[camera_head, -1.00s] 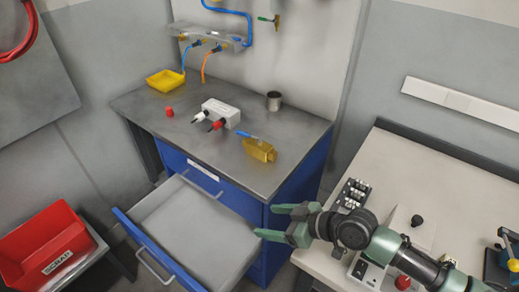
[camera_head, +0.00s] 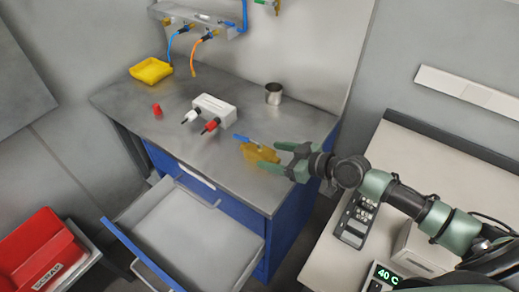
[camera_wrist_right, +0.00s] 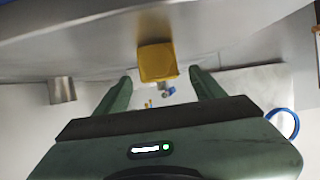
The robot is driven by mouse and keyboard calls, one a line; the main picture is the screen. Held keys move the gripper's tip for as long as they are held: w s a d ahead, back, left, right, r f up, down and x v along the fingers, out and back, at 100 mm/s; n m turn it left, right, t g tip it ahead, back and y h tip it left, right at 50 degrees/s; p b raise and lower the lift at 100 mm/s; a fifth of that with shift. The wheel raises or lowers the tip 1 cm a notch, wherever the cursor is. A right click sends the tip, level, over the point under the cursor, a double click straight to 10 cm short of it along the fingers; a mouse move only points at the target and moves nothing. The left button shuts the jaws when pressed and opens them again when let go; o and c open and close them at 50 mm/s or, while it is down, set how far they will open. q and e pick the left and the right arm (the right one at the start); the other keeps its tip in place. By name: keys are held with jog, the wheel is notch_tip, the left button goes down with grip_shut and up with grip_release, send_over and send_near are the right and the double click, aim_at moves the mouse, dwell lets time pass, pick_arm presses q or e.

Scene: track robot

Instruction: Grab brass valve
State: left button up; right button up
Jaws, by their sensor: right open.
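The brass valve (camera_head: 254,153), a gold block with a blue handle, lies on the grey top of the blue workbench near its front right edge. My right gripper (camera_head: 272,157) is open, with its fingertips at the valve's right end, and the lower finger overlaps it in the head view. In the right wrist view the valve (camera_wrist_right: 157,62) appears ahead, centred between the spread fingers; I cannot tell whether they touch it. My left gripper is not in view.
A metal cup (camera_head: 274,94), a white box (camera_head: 213,111) with red and white plugs, a red cap (camera_head: 157,109) and a yellow tray (camera_head: 151,71) stand on the bench. Its drawer (camera_head: 185,235) is pulled open. A red bin (camera_head: 40,250) is at lower left.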

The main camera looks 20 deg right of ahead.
aim_at(260, 153)
jog(key=shift+w+a+p, duration=0.3)
jog(key=shift+a, duration=0.15)
jog(key=p+x, duration=0.1)
jog(key=x, duration=0.2)
jog(key=shift+d+f, duration=0.1)
jog(key=shift+f, duration=0.05)
jog(key=shift+x, duration=0.8)
jog(key=shift+s+d+f, duration=0.1)
jog(key=shift+f, duration=0.05)
grip_shut()
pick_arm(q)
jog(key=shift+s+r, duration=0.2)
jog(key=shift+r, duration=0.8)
